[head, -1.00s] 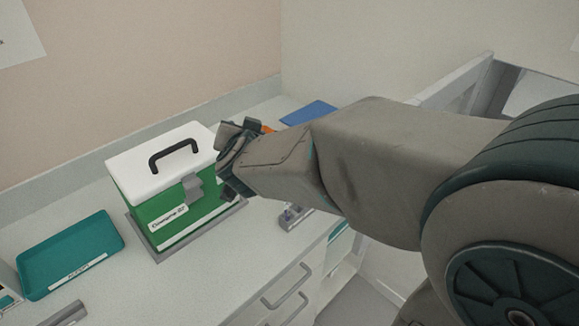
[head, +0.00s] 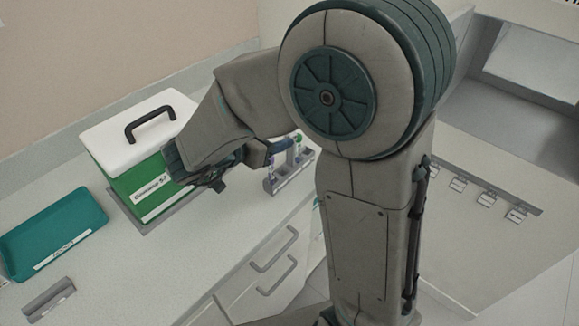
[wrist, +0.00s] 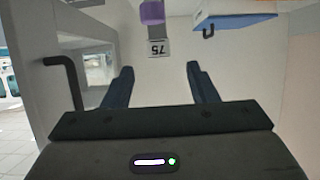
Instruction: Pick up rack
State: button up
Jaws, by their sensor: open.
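The rack (head: 290,174) is a small grey holder on the counter, right of the green box in the head view. It holds tubes with coloured caps. My arm covers part of its surroundings. My gripper (head: 216,182) is at the front right of the green box, left of the rack and apart from it. In the wrist view my gripper (wrist: 161,86) is open, with nothing between its fingers. A purple piece (wrist: 152,12) shows at the top edge there; I cannot tell whether it belongs to the rack.
A green box (head: 135,175) with white lid and black handle stands close to my gripper. A teal tray (head: 55,232) and a grey holder (head: 48,300) lie at left. Drawers with handles (head: 275,275) are below the counter edge. A blue-edged object (wrist: 235,20) shows in the wrist view.

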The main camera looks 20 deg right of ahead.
aim_at(290, 155)
jog(key=shift+f+x, duration=0.15)
jog(key=shift+x, duration=2.05)
jog(key=shift+f+x, duration=0.2)
jog(key=shift+x, duration=2)
jog(key=shift+s, duration=0.2)
grip_shut()
